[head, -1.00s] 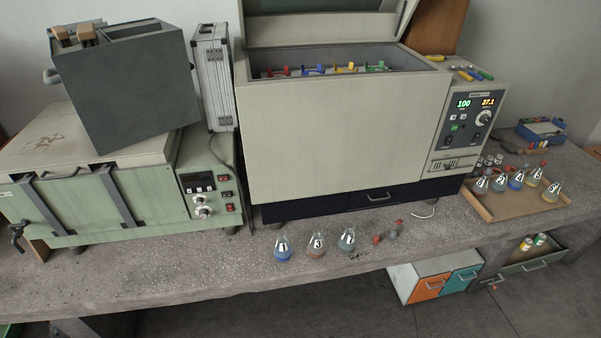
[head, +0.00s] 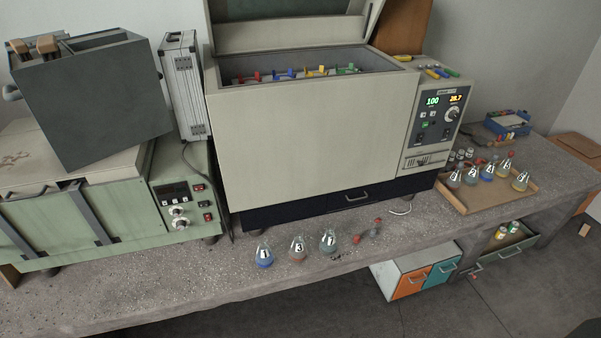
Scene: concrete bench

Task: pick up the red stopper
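A small red stopper (head: 356,239) lies on the concrete bench, just right of the three numbered flasks. A second red piece (head: 378,221) lies a little behind it to the right, beside a small greyish item (head: 373,232). They are too small to tell whether these two touch. More red stopper-like pieces show around the flasks in the tray at the right. Neither of my grippers is in the head view.
Flasks with blue (head: 264,255), reddish (head: 298,249) and grey-green (head: 328,242) contents stand near the bench's front edge. A large open-lidded bath (head: 310,140) stands behind them. A wooden tray (head: 462,206) holds several flasks. The bench front left (head: 130,285) is clear.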

